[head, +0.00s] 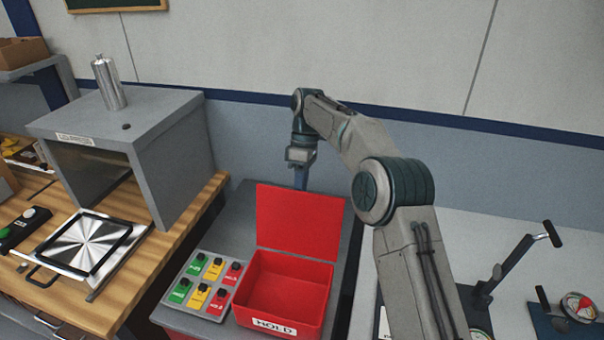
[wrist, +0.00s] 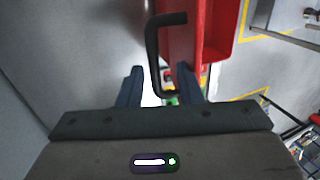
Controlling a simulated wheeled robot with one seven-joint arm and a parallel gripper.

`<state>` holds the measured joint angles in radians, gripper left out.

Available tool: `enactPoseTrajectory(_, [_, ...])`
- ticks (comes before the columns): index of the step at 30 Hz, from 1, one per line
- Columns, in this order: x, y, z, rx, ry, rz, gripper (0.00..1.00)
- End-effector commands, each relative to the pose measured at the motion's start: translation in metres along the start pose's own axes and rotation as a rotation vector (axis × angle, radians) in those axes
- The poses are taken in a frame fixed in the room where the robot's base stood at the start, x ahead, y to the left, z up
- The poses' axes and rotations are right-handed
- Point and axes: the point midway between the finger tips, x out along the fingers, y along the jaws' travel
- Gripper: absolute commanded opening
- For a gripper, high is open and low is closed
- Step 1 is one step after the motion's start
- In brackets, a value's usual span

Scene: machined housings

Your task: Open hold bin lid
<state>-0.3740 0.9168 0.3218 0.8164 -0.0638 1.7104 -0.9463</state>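The red hold bin (head: 285,290) stands on a grey stand with a white HOLD label on its front. Its red lid (head: 298,222) is open and stands roughly upright at the back; the inside of the bin looks empty. My gripper (head: 301,178) is behind the lid, pointing down, its fingertips partly hidden. In the wrist view my gripper (wrist: 158,75) has its two fingers apart.
A panel of green, yellow and red buttons (head: 204,283) is left of the bin. A grey box-shaped machine (head: 180,160) stands on the wooden bench further left. Lever fixtures (head: 510,265) stand on the right table. The wall is close behind my arm.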

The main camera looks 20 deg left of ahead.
Motion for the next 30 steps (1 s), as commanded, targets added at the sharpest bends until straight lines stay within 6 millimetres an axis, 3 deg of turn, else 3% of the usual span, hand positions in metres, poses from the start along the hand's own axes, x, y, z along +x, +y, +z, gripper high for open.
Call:
enactPoseTrajectory(6, [-0.027,0.000,-0.001,0.000,0.000,0.000,0.32])
enactPoseTrajectory(12, [-0.041,0.000,0.000,0.001,0.000,-0.002,0.32])
enactPoseTrajectory(25, [-0.046,0.000,0.001,0.001,-0.002,-0.003,0.32])
enactPoseTrajectory(26, [-0.046,0.000,0.001,0.001,-0.001,-0.003,0.30])
enactPoseTrajectory(29, [-0.047,0.000,0.002,0.005,-0.001,0.000,0.02])
enactPoseTrajectory(30, [-0.049,-0.001,0.003,0.011,-0.001,0.005,0.00])
